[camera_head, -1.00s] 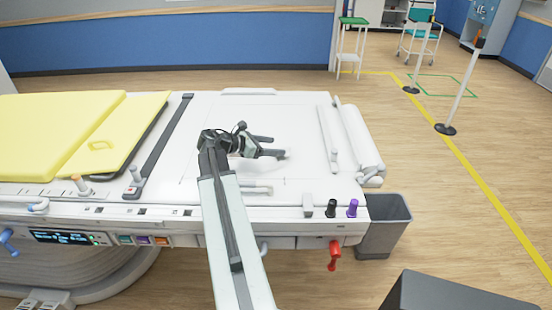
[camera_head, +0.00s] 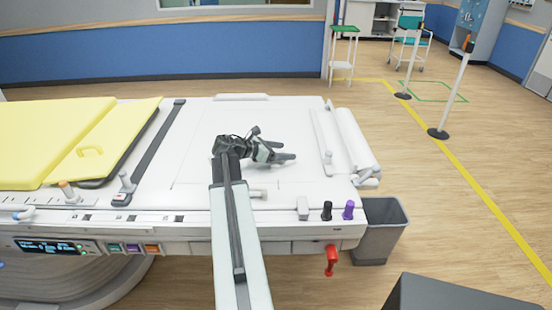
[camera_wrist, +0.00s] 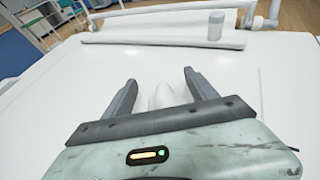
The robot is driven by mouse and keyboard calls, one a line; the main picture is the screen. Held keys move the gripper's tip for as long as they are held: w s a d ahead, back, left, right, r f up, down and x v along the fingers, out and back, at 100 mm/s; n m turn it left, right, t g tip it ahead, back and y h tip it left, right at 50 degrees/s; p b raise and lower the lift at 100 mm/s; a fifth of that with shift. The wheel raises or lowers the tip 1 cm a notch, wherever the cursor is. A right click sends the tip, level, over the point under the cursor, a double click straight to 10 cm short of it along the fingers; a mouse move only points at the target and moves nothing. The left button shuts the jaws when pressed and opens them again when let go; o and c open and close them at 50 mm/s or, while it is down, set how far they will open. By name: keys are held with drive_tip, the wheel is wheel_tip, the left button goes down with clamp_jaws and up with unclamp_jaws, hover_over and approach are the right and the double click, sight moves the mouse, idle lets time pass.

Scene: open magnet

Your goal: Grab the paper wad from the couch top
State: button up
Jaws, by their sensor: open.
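The couch top (camera_head: 205,120) is a flat white surface in the head view, and it also fills most of the wrist view (camera_wrist: 70,80). My gripper (camera_head: 287,156) is over its middle right part, low above the surface. In the wrist view my gripper (camera_wrist: 162,85) is open with two dark fingers apart. A whitish rounded lump, seemingly the paper wad (camera_wrist: 161,96), sits between the fingers, its near part hidden by the gripper body. I cannot tell whether a finger touches it. The wad is not clear in the head view.
A white roll (camera_head: 355,140) and a rail (camera_head: 322,140) lie along the couch's right end. Yellow pads (camera_head: 50,130) cover the left. A grey bin (camera_head: 380,230) stands at the right front corner. Purple (camera_head: 348,209) and black (camera_head: 327,210) knobs stand on the front edge.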

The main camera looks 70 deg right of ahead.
drive_tip(key=c, duration=1.4)
drive_tip(key=shift+r, duration=0.1)
wheel_tip(320, 180, up, 10)
drive_tip(key=p, duration=1)
